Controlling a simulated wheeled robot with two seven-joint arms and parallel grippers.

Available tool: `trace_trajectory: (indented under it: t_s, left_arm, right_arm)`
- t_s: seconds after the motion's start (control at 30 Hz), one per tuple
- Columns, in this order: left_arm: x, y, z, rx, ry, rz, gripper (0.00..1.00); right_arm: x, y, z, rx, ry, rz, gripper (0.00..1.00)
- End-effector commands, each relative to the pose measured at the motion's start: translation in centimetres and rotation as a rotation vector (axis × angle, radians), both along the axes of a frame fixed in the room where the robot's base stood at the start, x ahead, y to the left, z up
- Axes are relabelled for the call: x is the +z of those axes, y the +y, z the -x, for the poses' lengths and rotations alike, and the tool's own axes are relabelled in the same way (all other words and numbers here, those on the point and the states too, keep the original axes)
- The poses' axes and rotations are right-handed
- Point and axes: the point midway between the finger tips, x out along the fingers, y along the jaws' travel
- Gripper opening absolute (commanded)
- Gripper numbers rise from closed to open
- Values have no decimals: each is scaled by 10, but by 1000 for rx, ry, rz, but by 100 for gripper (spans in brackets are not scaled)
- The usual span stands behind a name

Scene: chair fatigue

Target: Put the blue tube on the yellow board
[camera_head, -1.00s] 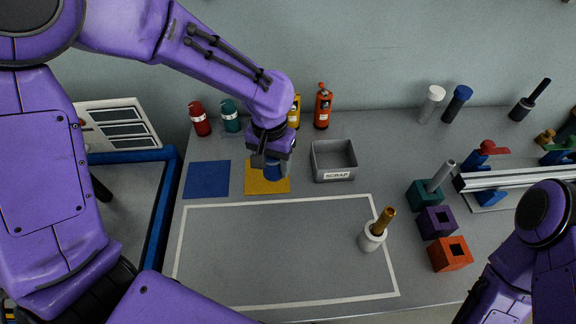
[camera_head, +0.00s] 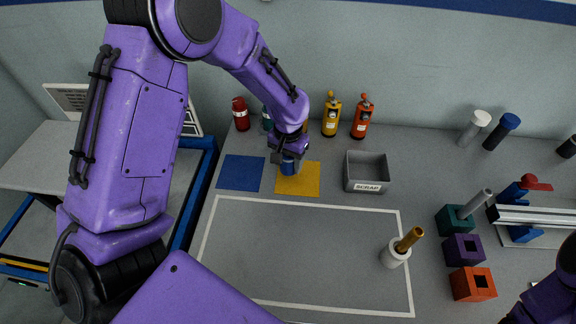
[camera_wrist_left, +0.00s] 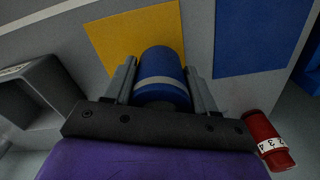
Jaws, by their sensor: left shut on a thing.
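The blue tube (camera_head: 289,168) has a pale band and stands about upright over the upper left part of the yellow board (camera_head: 303,184). My left gripper (camera_head: 288,158) is shut on it from above. In the left wrist view the tube (camera_wrist_left: 160,70) sits between the two fingers (camera_wrist_left: 160,85), with the yellow board (camera_wrist_left: 125,35) beyond it. I cannot tell whether the tube's lower end touches the board. My right gripper is out of view; only part of my right arm shows at the lower right.
A blue board (camera_head: 240,173) lies left of the yellow one. The grey SCRAP box (camera_head: 366,172) stands to the right. Red (camera_head: 241,114), yellow (camera_head: 331,115) and orange (camera_head: 362,117) bottle-like things stand behind. The white-outlined area (camera_head: 300,245) in front is mostly clear.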

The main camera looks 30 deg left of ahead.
Motion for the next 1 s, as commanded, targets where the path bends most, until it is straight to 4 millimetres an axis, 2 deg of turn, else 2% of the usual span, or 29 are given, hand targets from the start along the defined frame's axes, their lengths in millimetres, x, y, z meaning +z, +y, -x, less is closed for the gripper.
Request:
trace_trajectory:
  t_s: [0.23,0.6,0.63,0.7,1.0]
  left_arm:
    - [-34,3,-3,0,1,-1,24]
    - [-41,3,-4,-1,0,-1,24]
    - [-40,3,-4,-1,0,-1,66]
    - [-40,3,-4,0,-1,-1,81]
    - [-36,3,-4,0,-2,0,81]
  right_arm:
    - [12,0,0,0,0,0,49]
    - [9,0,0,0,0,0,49]
    - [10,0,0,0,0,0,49]
    - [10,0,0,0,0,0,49]
    - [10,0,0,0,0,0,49]
